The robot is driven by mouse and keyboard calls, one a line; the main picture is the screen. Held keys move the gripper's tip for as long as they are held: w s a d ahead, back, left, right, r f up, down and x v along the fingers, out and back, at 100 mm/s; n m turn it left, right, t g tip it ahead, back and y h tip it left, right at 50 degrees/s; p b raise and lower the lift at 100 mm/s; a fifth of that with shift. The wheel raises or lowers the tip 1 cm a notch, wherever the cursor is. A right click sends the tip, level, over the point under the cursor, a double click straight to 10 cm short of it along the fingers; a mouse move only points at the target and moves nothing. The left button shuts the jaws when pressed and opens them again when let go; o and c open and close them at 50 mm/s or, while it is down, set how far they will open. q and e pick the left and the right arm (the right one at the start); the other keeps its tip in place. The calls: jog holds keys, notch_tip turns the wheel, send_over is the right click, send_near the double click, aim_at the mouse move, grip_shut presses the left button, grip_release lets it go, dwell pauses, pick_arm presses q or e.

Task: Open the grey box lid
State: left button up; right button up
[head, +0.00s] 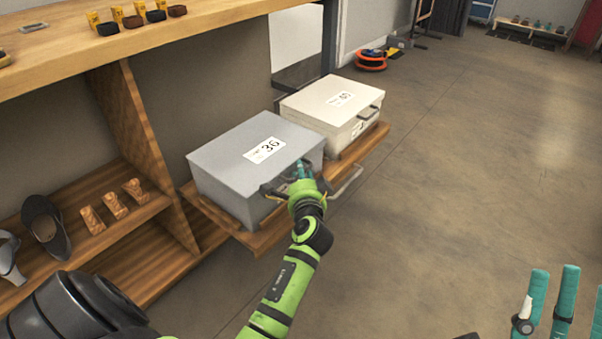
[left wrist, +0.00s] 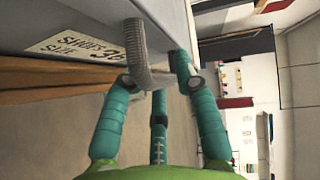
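The grey box (head: 230,165) stands on a wooden shelf, its lid (head: 225,145) down and a white label marked 36 on top. My left gripper (head: 303,172) is at the box's front, by its handle (head: 272,188). In the left wrist view the ribbed grey handle (left wrist: 137,50) reaches between the spread teal fingers (left wrist: 156,80), close to the left fingertip; I cannot tell whether they touch. The fingers are apart, not closed on it. My right gripper (head: 548,300) is at the lower right of the head view, fingers spread and empty, partly cut off.
A cream box (head: 325,110) stands just behind the grey one on the same wooden shelf (head: 262,240). A wooden counter (head: 140,45) runs above, to the left. Shoes (head: 45,222) and small wooden blocks lie on lower shelves. The floor (head: 450,180) to the right is clear.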

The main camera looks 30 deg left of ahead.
pick_arm(q)
grip_shut()
